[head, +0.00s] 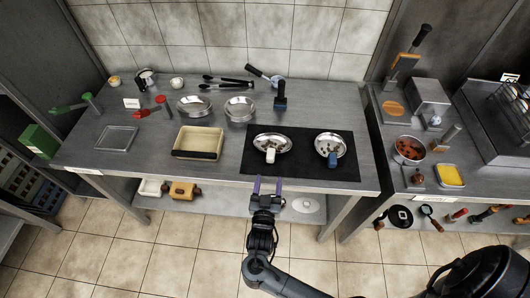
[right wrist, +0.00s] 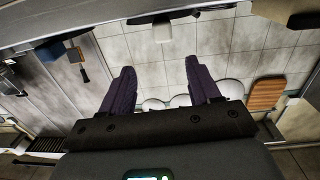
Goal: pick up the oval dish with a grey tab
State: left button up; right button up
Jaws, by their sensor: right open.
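Two oval metal dishes lie on the black mat (head: 300,175) at the right of the steel table. The right dish (head: 329,139) has a blue-grey tab (head: 332,159) at its near side. The left dish (head: 271,139) has a whitish tab (head: 270,156). My right gripper (head: 268,181) is open and empty, with its purple fingers at the table's front edge, nearer to the left dish and short of both. In the right wrist view its fingers (right wrist: 160,82) are apart with nothing between them. My left gripper is not in view.
A cream rectangular tray (head: 199,143) stands left of the mat, with two round steel bowls (head: 194,105) behind. Tongs (head: 228,81) and a blue-handled tool (head: 265,76) lie at the back. The mat's near strip is clear. A lower shelf holds other items.

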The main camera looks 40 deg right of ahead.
aim_at(270, 159)
jog(key=shift+d+f+b, duration=0.25)
jog(key=shift+f+b, duration=0.05)
jog(key=shift+f, duration=0.05)
jog(key=shift+w, duration=0.25)
jog(key=shift+w+d+r, duration=0.1)
jog(key=shift+w, duration=0.3)
jog(key=x, duration=0.4)
jog(key=shift+w+d+r+b, duration=0.1)
jog(key=shift+w+d+b, duration=0.15)
jog(key=shift+w+b, duration=0.05)
jog(key=shift+w+d, duration=0.2)
jog(key=shift+w, duration=0.05)
jog(key=shift+x, duration=2.4)
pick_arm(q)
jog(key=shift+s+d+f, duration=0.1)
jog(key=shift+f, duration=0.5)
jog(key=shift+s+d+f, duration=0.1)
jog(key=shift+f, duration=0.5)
pick_arm(e)
jog(key=shift+c, duration=0.3)
grip_shut()
